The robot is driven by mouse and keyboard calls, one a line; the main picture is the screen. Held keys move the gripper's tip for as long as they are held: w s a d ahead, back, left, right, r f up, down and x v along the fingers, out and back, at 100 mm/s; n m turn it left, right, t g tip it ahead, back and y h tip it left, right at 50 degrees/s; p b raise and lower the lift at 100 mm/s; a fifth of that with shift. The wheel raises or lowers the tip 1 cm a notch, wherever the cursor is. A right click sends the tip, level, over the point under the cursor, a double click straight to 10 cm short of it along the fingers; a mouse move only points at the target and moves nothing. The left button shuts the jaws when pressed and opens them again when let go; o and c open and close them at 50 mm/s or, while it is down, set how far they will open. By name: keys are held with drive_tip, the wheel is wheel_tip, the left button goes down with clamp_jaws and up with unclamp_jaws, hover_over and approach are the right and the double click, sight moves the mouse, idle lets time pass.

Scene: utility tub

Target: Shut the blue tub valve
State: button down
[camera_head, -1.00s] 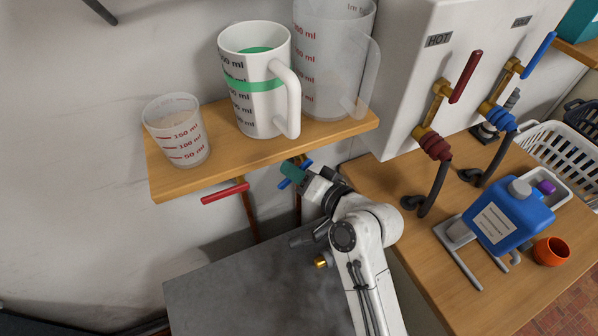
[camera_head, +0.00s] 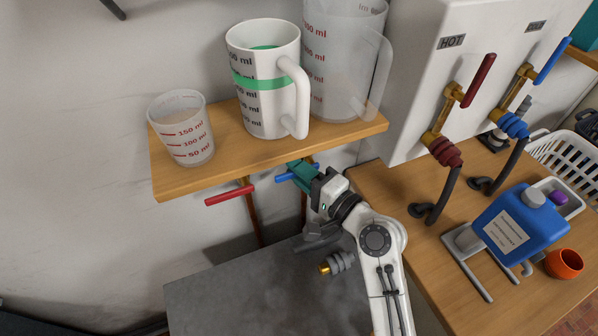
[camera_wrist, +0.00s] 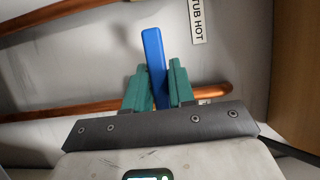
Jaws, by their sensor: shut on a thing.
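The blue tub valve handle (camera_head: 283,178) is a short blue lever below the wooden shelf, on the wall piping. In the head view it lies close to level, with its left end slightly lower. My gripper (camera_head: 298,171), with teal fingers, is shut on the blue handle below the shelf's front edge. In the wrist view the blue handle (camera_wrist: 152,45) stands between the two teal fingers (camera_wrist: 157,85) and sticks out past their tips. The fingers and my wrist hide part of the handle and its valve body.
A red handle (camera_head: 230,195) on a copper pipe is just left of the blue one. The shelf (camera_head: 270,153) above holds a small measuring cup (camera_head: 182,130), a white jug (camera_head: 265,85) and a clear jug (camera_head: 340,70). A grey surface (camera_head: 260,285) lies below.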

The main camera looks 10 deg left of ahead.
drive_tip(key=shift+d, duration=0.1)
idle(0.4)
drive_tip(key=c, duration=1)
unclamp_jaws()
drive_tip(key=shift+c, duration=0.2)
drive_tip(key=b+v, duration=0.2)
drive_tip(key=v, duration=0.8)
drive_tip(key=shift+s+d, duration=0.2)
drive_tip(key=shift+d, duration=0.05)
